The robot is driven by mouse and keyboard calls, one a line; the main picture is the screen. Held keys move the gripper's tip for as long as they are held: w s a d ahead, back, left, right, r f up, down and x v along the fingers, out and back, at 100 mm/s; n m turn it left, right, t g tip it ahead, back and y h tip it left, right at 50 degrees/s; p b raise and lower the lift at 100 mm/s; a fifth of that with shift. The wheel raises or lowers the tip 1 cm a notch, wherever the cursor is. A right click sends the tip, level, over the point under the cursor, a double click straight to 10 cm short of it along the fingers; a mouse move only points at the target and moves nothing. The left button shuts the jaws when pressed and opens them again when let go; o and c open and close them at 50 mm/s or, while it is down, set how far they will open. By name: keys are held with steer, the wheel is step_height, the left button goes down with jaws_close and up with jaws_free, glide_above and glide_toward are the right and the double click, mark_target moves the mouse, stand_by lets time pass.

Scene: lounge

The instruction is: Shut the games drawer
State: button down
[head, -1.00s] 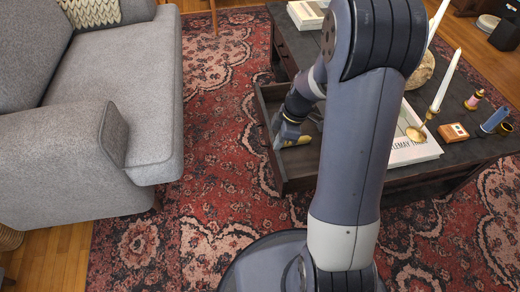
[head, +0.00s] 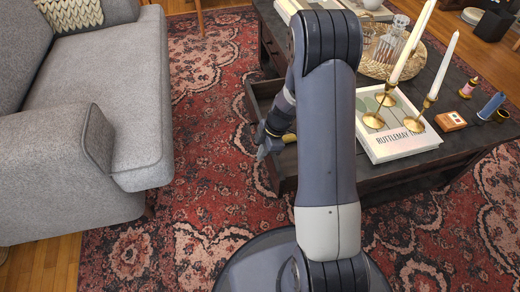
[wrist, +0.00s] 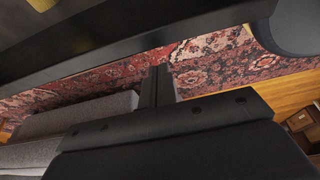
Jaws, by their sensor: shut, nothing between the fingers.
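The games drawer (head: 284,181) stands pulled out of the left side of the dark coffee table (head: 400,176) in the head view. A yellow thing (head: 289,138) shows inside it; my arm hides much of the rest. My gripper (head: 261,154) is at the drawer's outer front board, pointing down; whether it touches cannot be told. In the wrist view my gripper's fingers (wrist: 157,84) are together and empty, over the rug. A dark board, seemingly the drawer's front (wrist: 130,45), crosses above them.
A grey sofa (head: 110,110) stands left, with patterned rug (head: 205,160) between it and the table. On the table are a book (head: 395,140), brass candlesticks (head: 415,122) with candles, a glass decanter (head: 390,42) on a woven tray (head: 375,68), and small items.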

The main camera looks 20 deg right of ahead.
steer(key=shift+d, duration=1.1)
steer(key=d+b, duration=0.2)
steer(key=d, duration=1.2)
steer(key=shift+d+b, duration=0.15)
steer(key=shift+b, duration=0.15)
